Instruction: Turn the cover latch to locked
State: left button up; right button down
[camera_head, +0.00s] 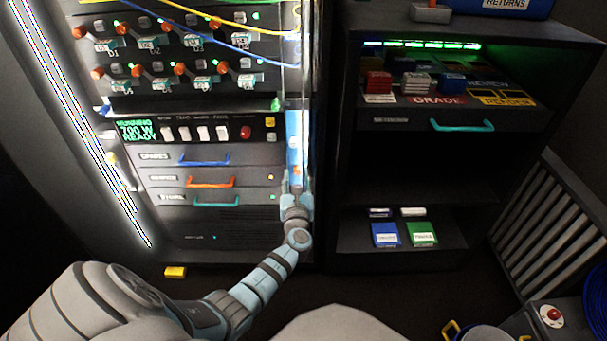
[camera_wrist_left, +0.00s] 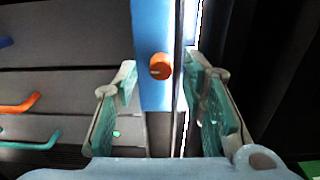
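An orange round knob (camera_wrist_left: 160,66), which looks like the cover latch, sits on a blue upright strip (camera_wrist_left: 152,25) in the left wrist view. A small pale mark shows on the knob's lower left face; I cannot tell whether it reads locked. My left gripper (camera_head: 297,190) is at the strip's lower end. In the left wrist view its teal-padded fingers (camera_wrist_left: 160,75) are spread either side of strip and knob, apart from the knob. My right gripper is out of view.
Drawers with blue (camera_head: 204,160), orange (camera_head: 211,182) and teal (camera_head: 216,202) handles lie left of the strip. A dark shelf unit (camera_head: 375,150) stands to the right. A yellow block (camera_head: 175,272) is on the floor. Cables (camera_head: 235,52) hang across the upper rack.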

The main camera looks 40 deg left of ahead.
pick_arm(q)
jog(key=shift+w+a, duration=0.25)
jog(key=shift+a, duration=0.15)
jog(key=shift+d+r, duration=0.15)
jog(key=shift+c, duration=0.2)
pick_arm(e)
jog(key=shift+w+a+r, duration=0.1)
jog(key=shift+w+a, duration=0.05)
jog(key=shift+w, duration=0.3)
pick_arm(q)
jog(key=shift+w, duration=0.1)
grip_shut()
